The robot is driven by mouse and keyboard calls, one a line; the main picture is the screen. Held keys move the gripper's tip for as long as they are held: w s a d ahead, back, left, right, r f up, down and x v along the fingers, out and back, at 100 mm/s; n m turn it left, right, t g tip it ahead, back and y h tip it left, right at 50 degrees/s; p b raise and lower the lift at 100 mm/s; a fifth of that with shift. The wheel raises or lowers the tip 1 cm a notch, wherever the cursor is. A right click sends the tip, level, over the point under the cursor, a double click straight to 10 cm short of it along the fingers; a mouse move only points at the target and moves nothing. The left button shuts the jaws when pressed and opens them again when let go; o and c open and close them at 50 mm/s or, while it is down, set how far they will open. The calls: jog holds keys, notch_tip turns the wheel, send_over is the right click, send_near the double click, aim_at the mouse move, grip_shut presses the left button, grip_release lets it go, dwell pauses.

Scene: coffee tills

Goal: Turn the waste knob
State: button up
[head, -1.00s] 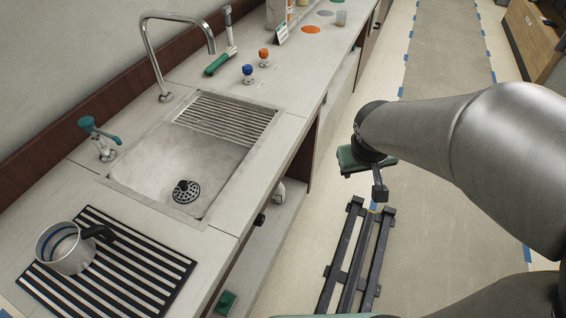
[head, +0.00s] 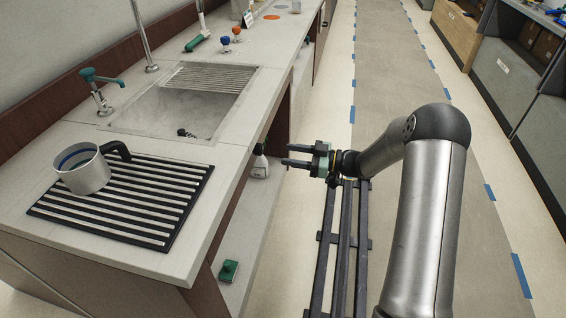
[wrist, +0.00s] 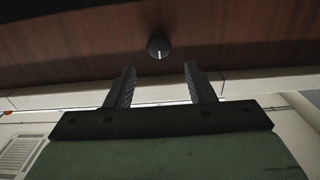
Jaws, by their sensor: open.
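In the wrist view a round black knob (wrist: 158,47) with a white mark pointing straight down sits on a dark wooden panel. It is ahead of my open gripper (wrist: 160,76), roughly centred between the two fingers and clear of them. In the head view my gripper (head: 288,155) points left toward the counter front at the sink, with empty space between its fingers and the counter. A small dark shape (head: 259,148) at the counter front there appears to be the knob. No label is readable.
The sink (head: 150,130) is set in the counter above. A metal jug (head: 84,172) stands on a slatted black mat (head: 120,203). A white bottle (head: 260,166) and a green block (head: 229,270) are on the lower shelf. The aisle floor (head: 400,75) is clear.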

aim_at(263, 150)
jog(key=b+x, duration=0.1)
jog(key=x, duration=0.7)
jog(key=shift+a, duration=0.3)
jog(key=shift+w+d, duration=0.1)
jog(key=c, duration=0.6)
jog(key=shift+o, duration=0.2)
jog(key=n, duration=0.4)
jog(key=shift+n, duration=0.4)
jog(key=n, duration=0.5)
jog(key=shift+n, duration=0.4)
jog(key=n, duration=0.7)
jog(key=shift+d, duration=0.1)
jog(key=o, duration=0.8)
